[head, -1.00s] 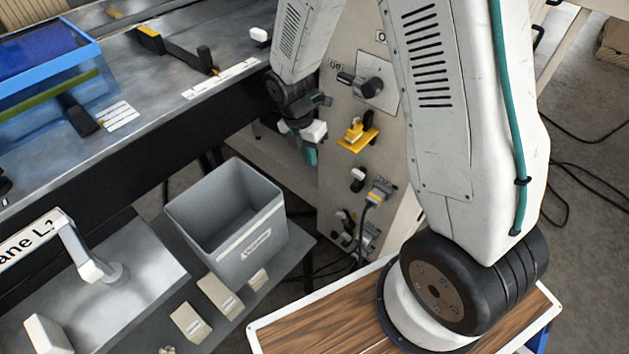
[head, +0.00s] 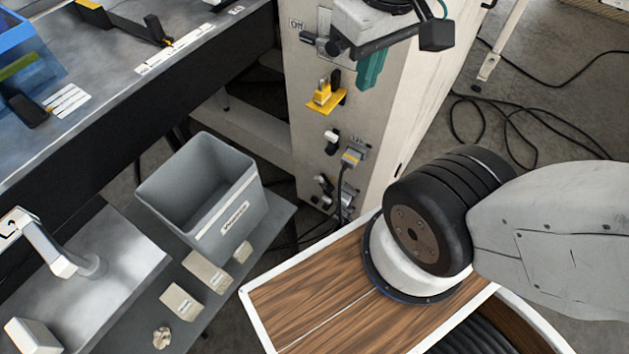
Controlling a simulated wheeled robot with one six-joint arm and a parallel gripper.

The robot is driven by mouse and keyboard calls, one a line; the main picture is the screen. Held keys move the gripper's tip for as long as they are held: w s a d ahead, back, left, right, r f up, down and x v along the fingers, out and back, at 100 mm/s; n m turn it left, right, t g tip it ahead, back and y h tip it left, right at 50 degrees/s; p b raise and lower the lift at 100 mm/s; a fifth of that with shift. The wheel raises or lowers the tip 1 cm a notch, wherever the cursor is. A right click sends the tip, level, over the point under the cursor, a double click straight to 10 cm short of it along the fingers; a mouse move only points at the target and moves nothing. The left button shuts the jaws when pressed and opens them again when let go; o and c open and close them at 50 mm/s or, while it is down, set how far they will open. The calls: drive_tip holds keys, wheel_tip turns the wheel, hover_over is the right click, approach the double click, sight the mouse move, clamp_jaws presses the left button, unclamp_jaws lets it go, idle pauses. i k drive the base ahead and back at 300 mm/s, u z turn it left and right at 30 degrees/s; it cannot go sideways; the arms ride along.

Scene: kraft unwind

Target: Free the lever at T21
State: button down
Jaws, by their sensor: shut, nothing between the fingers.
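A grey connector (head: 350,158) with a yellow part and a cable hanging from it sits on the beige cabinet face (head: 309,110). A small label (head: 358,141) beside it seems to read T21. A white-and-black switch (head: 331,141) is just up and left of it. I cannot tell clearly which small part is the lever.
A yellow bracket with a yellow block (head: 325,97) sticks out above the connector. More switches (head: 324,186) are below. A grey bin (head: 205,195) stands on a shelf at the left, beside a dark-edged bench (head: 130,100). Black cables (head: 510,120) lie on the floor right of the cabinet.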

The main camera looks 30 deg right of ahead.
sight(328, 190)
drive_tip(key=u, duration=1.8)
drive_tip(key=k, duration=0.9)
drive_tip(key=z, duration=1.55)
